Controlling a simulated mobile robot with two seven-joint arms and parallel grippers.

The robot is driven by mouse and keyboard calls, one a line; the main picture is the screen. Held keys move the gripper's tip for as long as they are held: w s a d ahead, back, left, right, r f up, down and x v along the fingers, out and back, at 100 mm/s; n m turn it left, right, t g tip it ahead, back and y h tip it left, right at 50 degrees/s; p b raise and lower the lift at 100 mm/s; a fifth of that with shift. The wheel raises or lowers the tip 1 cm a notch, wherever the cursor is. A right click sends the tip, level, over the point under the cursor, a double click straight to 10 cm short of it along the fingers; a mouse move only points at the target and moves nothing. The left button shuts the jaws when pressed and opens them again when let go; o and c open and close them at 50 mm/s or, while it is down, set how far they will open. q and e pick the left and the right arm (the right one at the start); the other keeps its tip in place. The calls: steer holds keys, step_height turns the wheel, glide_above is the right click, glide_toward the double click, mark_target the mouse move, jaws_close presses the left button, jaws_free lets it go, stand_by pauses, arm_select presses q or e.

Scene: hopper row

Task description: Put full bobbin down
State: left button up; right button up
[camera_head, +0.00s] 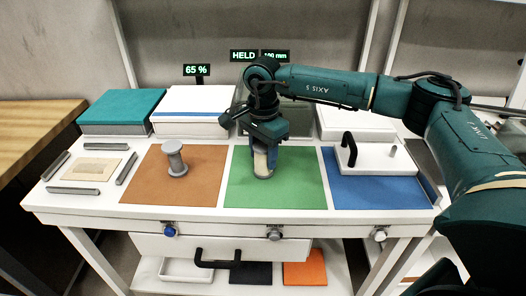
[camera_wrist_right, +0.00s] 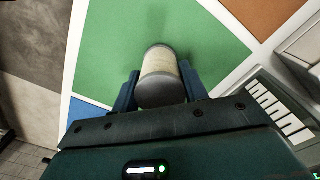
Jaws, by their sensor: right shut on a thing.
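The full bobbin (camera_head: 262,162), cream thread between grey end discs, is over the green mat (camera_head: 301,188). It also shows in the wrist view (camera_wrist_right: 160,68), between two blue fingers. My right gripper (camera_head: 264,152) is shut on it from above. The bobbin looks upright in the head view, with its lower end at or close to the mat; I cannot tell if it touches. A bare grey bobbin (camera_head: 175,158) stands on the orange mat (camera_head: 143,190) to the left. My left gripper is not in view.
A white box with a black handle (camera_head: 372,160) sits on the blue mat (camera_head: 372,194) at the right. Grey bars (camera_head: 73,191) surround a beige patch (camera_head: 95,168) at the left. Boxes line the back, with displays reading "65 %" (camera_head: 197,70) and "HELD" (camera_head: 244,56).

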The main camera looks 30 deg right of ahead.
steer(key=shift+f, duration=0.1)
steer(key=shift+f, duration=0.15)
steer(key=o, duration=1.1)
